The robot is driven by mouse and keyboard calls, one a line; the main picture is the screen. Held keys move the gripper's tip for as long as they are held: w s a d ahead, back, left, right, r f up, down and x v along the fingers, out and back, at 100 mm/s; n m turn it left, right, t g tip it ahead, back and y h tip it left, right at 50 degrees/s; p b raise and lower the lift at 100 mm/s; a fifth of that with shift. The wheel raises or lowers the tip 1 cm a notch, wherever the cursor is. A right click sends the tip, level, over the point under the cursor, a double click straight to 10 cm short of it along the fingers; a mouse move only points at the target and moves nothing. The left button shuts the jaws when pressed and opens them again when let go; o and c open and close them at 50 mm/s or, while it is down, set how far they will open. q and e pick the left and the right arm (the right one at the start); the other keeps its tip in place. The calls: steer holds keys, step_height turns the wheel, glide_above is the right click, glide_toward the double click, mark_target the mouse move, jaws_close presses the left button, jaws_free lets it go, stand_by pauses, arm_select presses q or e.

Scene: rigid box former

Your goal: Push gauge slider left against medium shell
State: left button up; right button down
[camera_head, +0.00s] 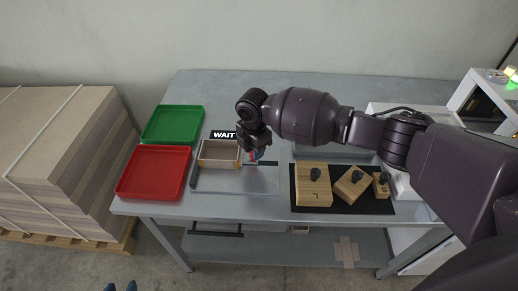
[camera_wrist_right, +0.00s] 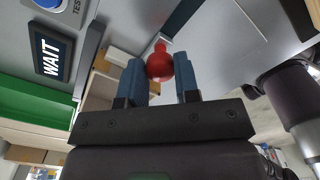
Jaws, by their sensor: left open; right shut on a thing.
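The medium shell (camera_head: 216,153), an open tan box, sits in the corner of the dark-edged gauge (camera_head: 232,191) on the table. The slider's red knob (camera_head: 253,155) is just right of the shell; it also shows in the right wrist view (camera_wrist_right: 160,64). My right gripper (camera_head: 252,157) reaches down over the knob, its blue fingers shut on it. The slider body is mostly hidden by the gripper, so I cannot tell whether it touches the shell.
A green tray (camera_head: 173,108) and a red tray (camera_head: 154,195) are left of the gauge. A WAIT sign (camera_head: 222,135) is behind the shell. Wooden blocks with dark knobs, including a large one (camera_head: 313,196), lie on a black mat (camera_head: 342,208) at right. Stacked boards (camera_head: 62,130) stand left.

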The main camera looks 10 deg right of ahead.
steer(key=c, duration=0.8)
jaws_free()
steer(key=shift+c, duration=0.2)
step_height(320, 180, up, 11)
steer(key=p, duration=0.1)
steer(key=shift+f, duration=0.1)
